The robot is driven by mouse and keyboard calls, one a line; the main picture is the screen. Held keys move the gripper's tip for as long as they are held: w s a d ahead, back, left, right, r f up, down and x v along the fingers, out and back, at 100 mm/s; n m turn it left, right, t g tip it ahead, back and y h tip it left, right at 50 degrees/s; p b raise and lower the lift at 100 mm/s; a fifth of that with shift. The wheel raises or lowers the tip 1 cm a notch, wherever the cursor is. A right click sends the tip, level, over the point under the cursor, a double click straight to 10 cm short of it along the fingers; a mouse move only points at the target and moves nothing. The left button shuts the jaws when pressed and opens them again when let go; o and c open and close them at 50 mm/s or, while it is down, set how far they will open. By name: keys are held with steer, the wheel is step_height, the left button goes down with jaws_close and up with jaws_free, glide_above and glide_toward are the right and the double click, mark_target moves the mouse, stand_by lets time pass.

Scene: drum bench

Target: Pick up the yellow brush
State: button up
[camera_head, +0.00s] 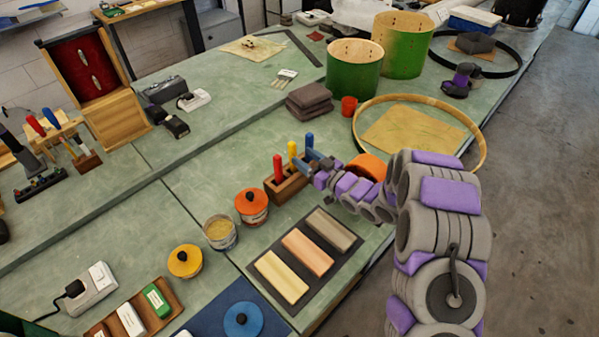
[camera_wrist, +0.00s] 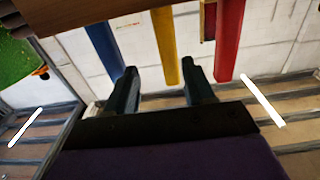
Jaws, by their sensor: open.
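The yellow brush (camera_head: 292,150) stands upright in a small wooden holder (camera_head: 288,188), between a red-handled one (camera_head: 278,168) and a blue-handled one (camera_head: 309,141). My gripper (camera_head: 308,163) is beside the holder, on its right. In the wrist view, which appears upside down, the yellow handle (camera_wrist: 165,48) hangs from the wooden block (camera_wrist: 90,12) with its end near the gap between my open fingers (camera_wrist: 160,82). The fingers are apart and hold nothing. The blue handle (camera_wrist: 103,50) is by the left finger and the red handle (camera_wrist: 229,40) by the right. The brush's lower part is hidden in the holder.
An orange-lidded tin (camera_head: 251,204) and an open tin (camera_head: 220,232) stand left of the holder. A dark tray (camera_head: 312,275) with sanding-block-like bars lies in front.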

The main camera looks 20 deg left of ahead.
mark_target(296, 155)
steer(key=a, duration=0.4)
steer(key=w+a+f, duration=0.1)
steer(key=a, duration=0.1)
steer(key=shift+w, duration=0.1)
steer(key=d, duration=0.2)
steer(key=shift+d+r, duration=0.35)
steer(key=shift+d, duration=0.05)
steer(key=c, duration=0.3)
steer(key=shift+d, duration=0.2)
steer(key=shift+c, duration=1.7)
steer(key=shift+a, duration=0.35)
steer(key=shift+c, duration=0.8)
steer(key=shift+o, duration=0.4)
steer(key=shift+a+f, duration=0.15)
steer(key=shift+a, duration=0.3)
